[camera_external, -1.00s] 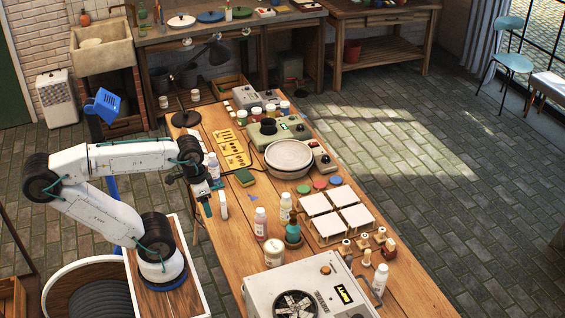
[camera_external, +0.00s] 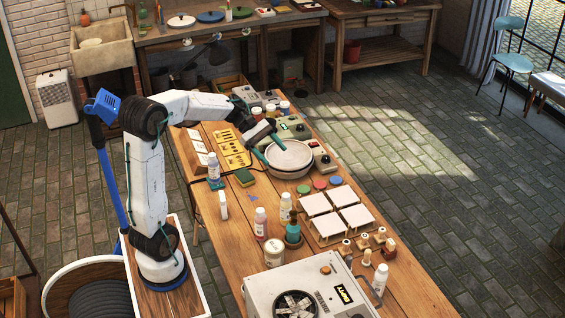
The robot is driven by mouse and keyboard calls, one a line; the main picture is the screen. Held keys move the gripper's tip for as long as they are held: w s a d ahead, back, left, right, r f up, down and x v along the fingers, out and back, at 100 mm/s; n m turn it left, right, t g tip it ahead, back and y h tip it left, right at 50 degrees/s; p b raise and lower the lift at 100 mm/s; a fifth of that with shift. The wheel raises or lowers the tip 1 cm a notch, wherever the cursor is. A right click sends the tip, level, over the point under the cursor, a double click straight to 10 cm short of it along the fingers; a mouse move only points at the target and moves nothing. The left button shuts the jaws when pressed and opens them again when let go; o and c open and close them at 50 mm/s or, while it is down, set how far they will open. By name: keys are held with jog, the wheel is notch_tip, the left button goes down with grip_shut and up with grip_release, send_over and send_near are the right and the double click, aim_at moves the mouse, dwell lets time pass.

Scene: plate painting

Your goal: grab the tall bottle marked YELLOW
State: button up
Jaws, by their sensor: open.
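Several tall white-capped bottles stand upright on the wooden table. One is at the left edge (camera_external: 213,168), in a small blue holder. A pinkish one (camera_external: 260,224) and a pale one (camera_external: 285,208) stand near the middle. Another (camera_external: 380,280) stands at the front right, beside the grey machine. Their labels are too small to read, so I cannot tell which is marked YELLOW. My gripper (camera_external: 272,151) is open and empty at the near left side of the round grey wheel, behind and to the right of the left-edge bottle.
White square tiles (camera_external: 322,229) sit on a rack at the right. A green sponge (camera_external: 244,177), a teal bottle (camera_external: 293,234) and a white jar (camera_external: 274,252) are nearby. The grey machine (camera_external: 270,296) fills the front.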

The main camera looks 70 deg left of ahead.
aim_at(290, 209)
jog(key=w+a+f+n+t, duration=0.3)
jog(key=w+a+n, duration=0.15)
jog(key=a, duration=0.35)
notch_tip(290, 209, down, 26)
jog(key=d, duration=0.1)
jog(key=x, duration=0.4)
jog(key=s+x, duration=0.1)
jog(key=x, duration=0.2)
jog(key=shift+d, duration=0.4)
jog(key=c, duration=1.3)
